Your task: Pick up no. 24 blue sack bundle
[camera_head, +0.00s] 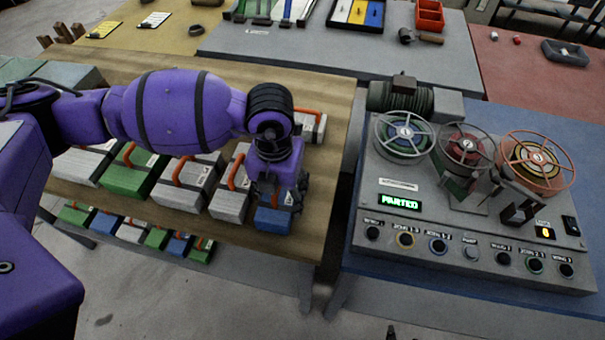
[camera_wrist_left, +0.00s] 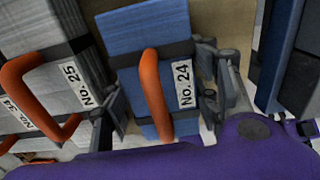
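The no. 24 blue sack bundle (camera_wrist_left: 145,60) lies in the left wrist view with an orange handle and a "No. 24" label. In the head view the blue bundle (camera_head: 272,220) is at the right end of the front row on the wooden table, partly hidden by my left gripper. My left gripper (camera_head: 278,200) is right over it. In the left wrist view the fingers of the left gripper (camera_wrist_left: 160,118) stand apart, one on each side of the bundle; I cannot tell whether they touch it. My right gripper is not in view.
The grey no. 25 bundle (camera_wrist_left: 55,60) stands close to the left of the blue one. More grey and green bundles (camera_head: 128,172) continue leftward on the wooden table (camera_head: 300,243). A grey machine with several wheels and buttons (camera_head: 470,215) stands to the right, across a gap.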

